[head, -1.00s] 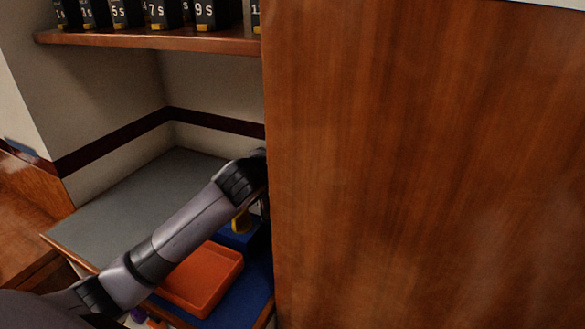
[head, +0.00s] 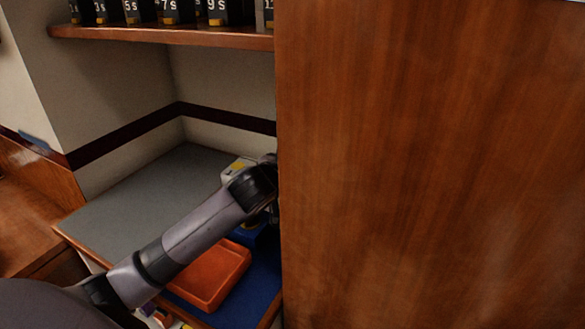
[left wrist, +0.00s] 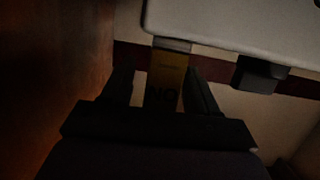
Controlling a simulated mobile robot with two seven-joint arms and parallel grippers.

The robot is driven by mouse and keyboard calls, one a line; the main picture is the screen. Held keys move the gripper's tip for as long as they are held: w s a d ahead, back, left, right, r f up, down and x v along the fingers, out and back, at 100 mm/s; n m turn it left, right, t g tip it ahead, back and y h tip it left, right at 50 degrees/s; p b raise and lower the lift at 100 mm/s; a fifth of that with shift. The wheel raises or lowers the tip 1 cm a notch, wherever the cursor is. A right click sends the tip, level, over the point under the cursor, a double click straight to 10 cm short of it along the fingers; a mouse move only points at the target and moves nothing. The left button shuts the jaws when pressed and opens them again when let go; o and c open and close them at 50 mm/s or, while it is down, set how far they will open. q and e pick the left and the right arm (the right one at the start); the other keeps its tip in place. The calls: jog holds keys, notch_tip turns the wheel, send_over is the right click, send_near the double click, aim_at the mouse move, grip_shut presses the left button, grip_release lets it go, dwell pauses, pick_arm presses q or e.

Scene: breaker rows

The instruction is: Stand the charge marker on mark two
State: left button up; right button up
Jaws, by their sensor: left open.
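In the left wrist view my left gripper (left wrist: 158,76) is open, with its dark fingers on either side of a yellow-brown upright piece (left wrist: 168,78) that carries dark lettering. The picture is too dark to tell whether this piece is the charge marker or whether the fingers touch it. In the head view my left arm reaches to the edge of the wooden panel, and its fingers are hidden there. I cannot make out mark two in any view. My right gripper is not in view.
An orange tray (head: 208,278) lies on a blue mat (head: 262,290), with a blue block (head: 253,236) behind it. Clear grey counter (head: 135,205) lies left. A tall wooden panel (head: 430,170) blocks the right. A shelf (head: 160,38) holds several dark numbered blocks.

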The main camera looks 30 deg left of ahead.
pick_arm(q)
jog(key=v, duration=1.2)
dwell(0.4)
